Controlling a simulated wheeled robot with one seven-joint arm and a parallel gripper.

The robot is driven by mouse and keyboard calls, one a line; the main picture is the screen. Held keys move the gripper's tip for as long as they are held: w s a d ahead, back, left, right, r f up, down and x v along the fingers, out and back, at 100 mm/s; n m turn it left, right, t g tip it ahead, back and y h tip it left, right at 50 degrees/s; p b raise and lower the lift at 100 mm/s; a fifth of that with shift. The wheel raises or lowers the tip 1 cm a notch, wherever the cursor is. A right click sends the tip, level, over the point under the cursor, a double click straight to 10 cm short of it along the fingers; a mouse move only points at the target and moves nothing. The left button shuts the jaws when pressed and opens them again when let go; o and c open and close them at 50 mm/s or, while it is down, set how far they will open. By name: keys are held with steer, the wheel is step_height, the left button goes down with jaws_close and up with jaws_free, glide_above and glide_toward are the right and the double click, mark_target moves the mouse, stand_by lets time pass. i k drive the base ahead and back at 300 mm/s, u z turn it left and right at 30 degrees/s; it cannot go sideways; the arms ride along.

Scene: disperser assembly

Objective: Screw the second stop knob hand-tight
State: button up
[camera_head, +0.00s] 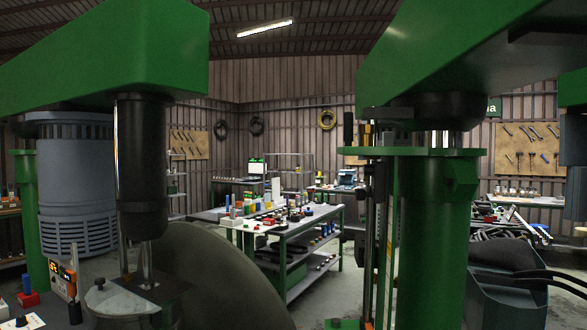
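I cannot make out a stop knob for certain. The green column (432,235) of a disperser stands right of centre, with a flange near its top. A thin vertical rod (370,235) runs along its left side. A small black upright grip (348,129) and a brass-coloured fitting (367,135) sit near the rod's top. Whether either is a stop knob is too small to tell. My gripper is not in view.
A green machine head with a black spindle housing (141,165) and grey motor (76,190) fills the left. A large dark disc (215,275) stands below. A workbench (290,228) with small parts is behind. A dark bin (505,295) is at lower right.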

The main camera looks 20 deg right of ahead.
mark_target(368, 170)
steer(key=i, duration=1.3)
steer(key=z, duration=1.55)
